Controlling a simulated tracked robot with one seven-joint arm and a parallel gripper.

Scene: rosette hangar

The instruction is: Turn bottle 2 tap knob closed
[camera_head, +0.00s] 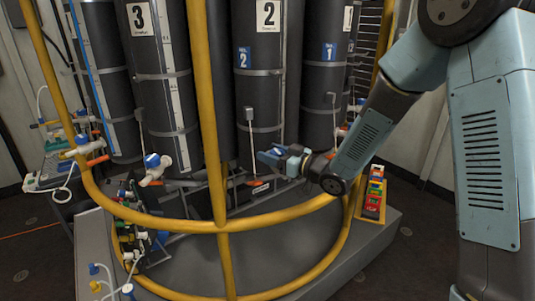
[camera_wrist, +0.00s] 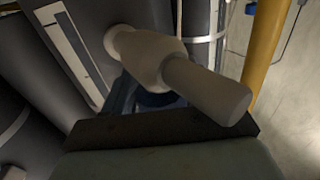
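Bottle 2 (camera_head: 266,60) is a tall dark cylinder with a white "2" label and a blue "2" tag, upright behind the yellow rail. My gripper (camera_head: 270,157) is at its lower front, where its tap is mostly hidden in the head view. In the wrist view, a pale tap body (camera_wrist: 150,60) with a thick spout runs down to the right. A dark finger (camera_wrist: 160,130) of my gripper lies just below it, and a dark blue part (camera_wrist: 155,101), perhaps the knob, shows between them. I cannot tell whether the fingers are closed on it.
A yellow guard rail (camera_head: 207,100) curves around the bottles, with a post left of my gripper. Bottle 3 (camera_head: 160,65) stands left, its white tap with blue knob (camera_head: 153,162) sticking out. Bottle 1 (camera_head: 325,70) stands right. A box of coloured items (camera_head: 374,190) sits right.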

